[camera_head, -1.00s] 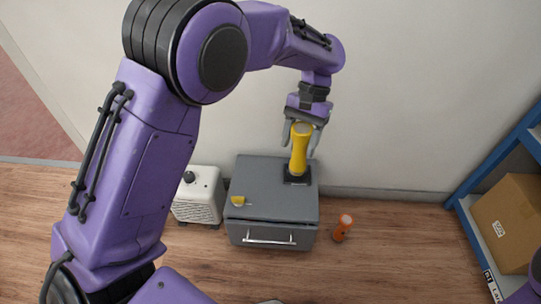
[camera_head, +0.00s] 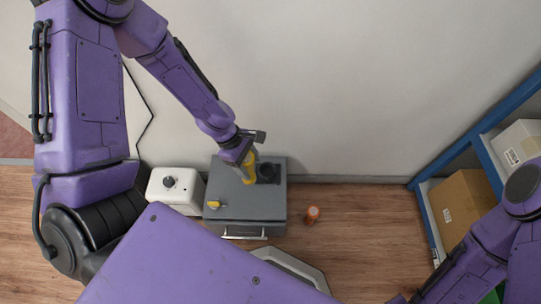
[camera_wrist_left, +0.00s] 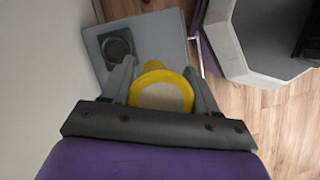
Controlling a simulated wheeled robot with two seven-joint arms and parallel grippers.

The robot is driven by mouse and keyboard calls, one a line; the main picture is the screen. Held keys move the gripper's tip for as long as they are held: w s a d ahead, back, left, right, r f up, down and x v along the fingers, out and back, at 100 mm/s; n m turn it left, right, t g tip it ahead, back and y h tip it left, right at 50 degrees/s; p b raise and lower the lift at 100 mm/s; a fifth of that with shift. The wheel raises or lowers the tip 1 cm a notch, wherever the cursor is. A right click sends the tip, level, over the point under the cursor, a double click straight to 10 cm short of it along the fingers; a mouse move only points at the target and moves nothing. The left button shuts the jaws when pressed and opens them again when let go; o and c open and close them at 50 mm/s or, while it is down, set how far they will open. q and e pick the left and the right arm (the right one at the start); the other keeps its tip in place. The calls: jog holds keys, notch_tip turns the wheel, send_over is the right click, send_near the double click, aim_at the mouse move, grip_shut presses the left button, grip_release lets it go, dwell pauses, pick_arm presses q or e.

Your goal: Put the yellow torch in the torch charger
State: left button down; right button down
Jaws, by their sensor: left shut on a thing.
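The yellow torch (camera_head: 248,165) is held by my left gripper (camera_head: 246,168), which is shut on it. In the left wrist view the torch (camera_wrist_left: 161,97) shows end-on between the two fingers. The torch charger is a dark square base with a round socket (camera_head: 267,173) on top of the grey cabinet. The socket also shows empty in the left wrist view (camera_wrist_left: 117,47). The torch is beside the charger, to its left in the head view, apart from it. Its height above the cabinet top is hard to tell. My right gripper is out of view.
The grey cabinet (camera_head: 232,198) has a small yellow object (camera_head: 213,205) on its top. A white box with a black knob (camera_head: 176,187) stands left of it. A blue shelf (camera_head: 425,180) holds boxes.

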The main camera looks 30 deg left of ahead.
pick_arm(q)
jog(key=w+d+f+b, duration=0.1)
jog(key=w+f+b, duration=0.4)
jog(key=w+f, duration=0.5)
jog(key=shift+x, duration=0.75)
jog(key=shift+c, duration=1.4)
grip_release()
jog(key=shift+s+a, duration=0.1)
jog(key=p+v, duration=0.4)
jog(key=v, duration=0.8)
jog(key=shift+r, duration=0.1)
